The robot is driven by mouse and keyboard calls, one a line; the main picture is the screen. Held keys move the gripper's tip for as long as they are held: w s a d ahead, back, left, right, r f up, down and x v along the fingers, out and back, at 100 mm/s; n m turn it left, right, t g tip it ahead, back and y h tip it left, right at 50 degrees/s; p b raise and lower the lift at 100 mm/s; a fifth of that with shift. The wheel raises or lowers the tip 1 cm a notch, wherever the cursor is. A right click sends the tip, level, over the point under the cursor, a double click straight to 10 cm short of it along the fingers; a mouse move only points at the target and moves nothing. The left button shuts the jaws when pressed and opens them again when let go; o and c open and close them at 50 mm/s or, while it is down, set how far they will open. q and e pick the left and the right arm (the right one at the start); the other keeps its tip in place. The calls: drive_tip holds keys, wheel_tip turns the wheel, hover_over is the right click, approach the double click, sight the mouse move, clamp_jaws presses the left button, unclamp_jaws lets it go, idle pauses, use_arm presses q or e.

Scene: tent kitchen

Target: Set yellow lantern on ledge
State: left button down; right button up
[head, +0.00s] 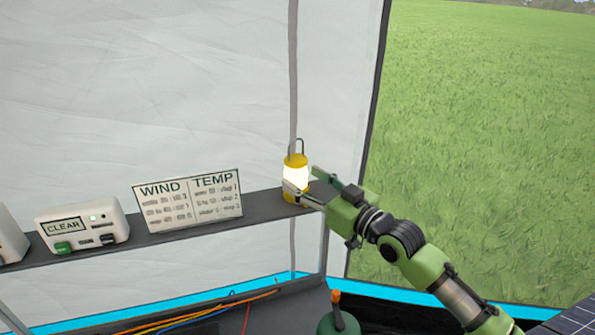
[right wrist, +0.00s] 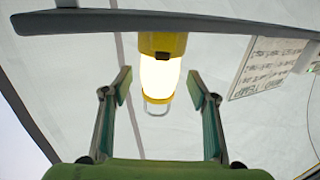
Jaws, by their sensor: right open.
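The yellow lantern (head: 296,161) stands upright at the right end of the dark ledge (head: 262,206), its middle glowing and its wire handle up. In the right wrist view the picture is upside down, and the lantern (right wrist: 162,75) has its yellow base at the ledge (right wrist: 90,22). My right gripper (head: 296,189) is at the lantern's lower part in the head view. In the right wrist view my right gripper (right wrist: 160,82) is open, with one finger on each side of the lantern and gaps between. My left gripper is not in view.
A WIND/TEMP board (head: 188,200) stands on the ledge left of the lantern. A white CLEAR device (head: 82,226) is farther left. Below are cables (head: 190,317) and a green container (head: 338,320). The pale tent wall (head: 150,90) is behind.

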drive_tip(key=p+v, duration=0.1)
drive_tip(key=v, duration=0.7)
drive_tip(key=shift+s+d+p, duration=0.25)
drive_tip(key=shift+p, duration=0.05)
